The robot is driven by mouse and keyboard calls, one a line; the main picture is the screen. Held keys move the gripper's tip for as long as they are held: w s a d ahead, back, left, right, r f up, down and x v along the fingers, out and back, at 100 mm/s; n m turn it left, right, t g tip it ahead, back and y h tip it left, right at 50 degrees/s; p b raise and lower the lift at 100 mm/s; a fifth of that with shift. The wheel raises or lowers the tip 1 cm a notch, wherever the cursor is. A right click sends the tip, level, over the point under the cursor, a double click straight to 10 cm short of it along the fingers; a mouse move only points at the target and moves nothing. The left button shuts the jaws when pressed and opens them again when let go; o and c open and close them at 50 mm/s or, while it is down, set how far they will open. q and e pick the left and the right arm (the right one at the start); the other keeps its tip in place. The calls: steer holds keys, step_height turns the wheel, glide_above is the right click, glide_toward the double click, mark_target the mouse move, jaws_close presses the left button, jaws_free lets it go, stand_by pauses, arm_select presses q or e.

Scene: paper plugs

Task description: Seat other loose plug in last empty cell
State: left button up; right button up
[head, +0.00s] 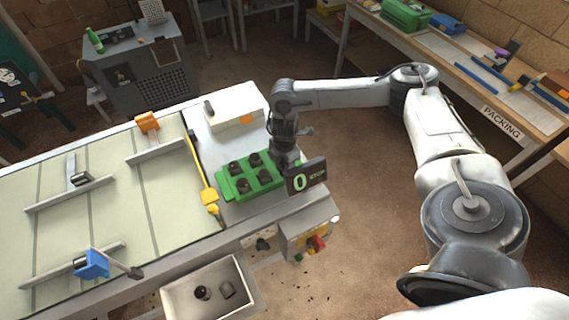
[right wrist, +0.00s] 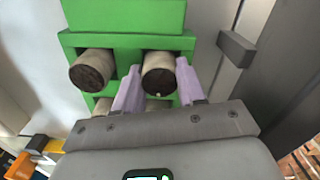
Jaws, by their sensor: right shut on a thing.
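The green plug tray (head: 224,186) sits at the right end of the bench with several dark-topped plugs (head: 243,186) standing in it. My right gripper (head: 284,165) is low over the tray's right end, its fingertips hidden in the head view. In the right wrist view its two pale purple fingers (right wrist: 160,90) are shut around a pale plug with a dark end (right wrist: 160,74), beside another plug (right wrist: 92,69) in the tray (right wrist: 125,15). I cannot tell how deep the held plug sits. My left gripper is out of view.
A dark display reading 0 (head: 306,177) stands close to the right of the gripper. A yellow bar (head: 207,194) lies left of the tray. A white box (head: 236,107) is behind it. The open bin (head: 172,303) hangs in front. A packing table (head: 475,85) stands at right.

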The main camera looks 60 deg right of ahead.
steer(key=shift+f, duration=0.25)
steer(key=shift+s+d+f, duration=0.1)
steer(key=shift+d+f, duration=0.1)
steer(key=shift+f, duration=0.35)
steer(key=o, duration=1)
steer(key=shift+r, duration=0.45)
steer(key=r+p, duration=0.1)
steer(key=r, duration=0.5)
steer(key=shift+a+r, duration=0.2)
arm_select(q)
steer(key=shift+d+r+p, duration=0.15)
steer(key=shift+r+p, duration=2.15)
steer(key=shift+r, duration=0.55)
arm_select(e)
steer(key=shift+r, duration=3.2)
steer(key=shift+a, duration=0.1)
